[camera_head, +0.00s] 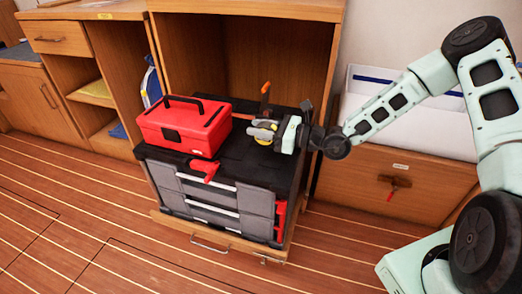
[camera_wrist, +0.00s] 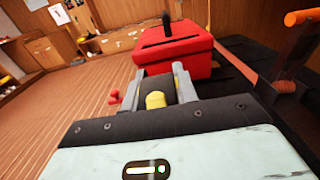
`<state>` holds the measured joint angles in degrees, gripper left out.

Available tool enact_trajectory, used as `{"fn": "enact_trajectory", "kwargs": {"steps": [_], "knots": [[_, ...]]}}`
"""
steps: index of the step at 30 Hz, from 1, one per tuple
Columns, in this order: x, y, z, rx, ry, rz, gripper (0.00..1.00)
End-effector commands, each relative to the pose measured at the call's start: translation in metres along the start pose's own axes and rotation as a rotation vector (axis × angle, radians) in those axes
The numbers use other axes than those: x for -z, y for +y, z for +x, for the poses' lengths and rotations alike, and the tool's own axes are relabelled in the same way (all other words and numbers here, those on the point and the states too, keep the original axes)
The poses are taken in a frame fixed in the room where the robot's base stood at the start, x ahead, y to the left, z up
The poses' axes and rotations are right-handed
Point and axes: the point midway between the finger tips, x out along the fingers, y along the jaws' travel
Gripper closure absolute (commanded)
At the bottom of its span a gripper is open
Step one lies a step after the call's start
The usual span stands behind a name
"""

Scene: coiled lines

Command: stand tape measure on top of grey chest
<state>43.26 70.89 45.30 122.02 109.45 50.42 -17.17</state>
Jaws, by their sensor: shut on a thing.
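The tape measure (camera_head: 262,139) is small and yellow with dark parts. It shows in the wrist view (camera_wrist: 155,99) between the fingers. My gripper (camera_head: 264,130) is shut on it, over the right part of the chest top. The grey chest (camera_head: 208,200) has a black top and grey drawers, and stands in the middle of the head view. The tape measure is at or just above the chest top; I cannot tell whether it touches. The fingers hide part of it.
A red toolbox (camera_head: 184,125) with a black handle covers the left of the chest top. An orange-handled tool (camera_head: 265,92) stands upright behind my gripper, and shows at right in the wrist view (camera_wrist: 300,40). A red clamp-like item (camera_head: 206,170) is at the front edge. A wooden cabinet (camera_head: 200,50) rises behind.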

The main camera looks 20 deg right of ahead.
Motion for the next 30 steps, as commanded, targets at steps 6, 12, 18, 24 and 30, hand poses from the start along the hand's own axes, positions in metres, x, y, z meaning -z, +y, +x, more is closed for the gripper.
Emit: {"fn": "enact_trajectory", "kwargs": {"steps": [6, 12, 18, 24, 30], "knots": [[0.025, 0.0, 0.001, 0.0, -0.003, 0.0, 1.0], [0.052, 0.001, 0.0, 0.0, -0.002, -0.001, 1.0], [0.052, 0.0, 0.0, 0.0, -0.002, -0.002, 1.0], [0.055, 0.0, 0.0, 0.001, -0.002, 0.0, 1.0], [0.058, 0.0, 0.0, 0.001, -0.001, -0.001, 0.49]]}}
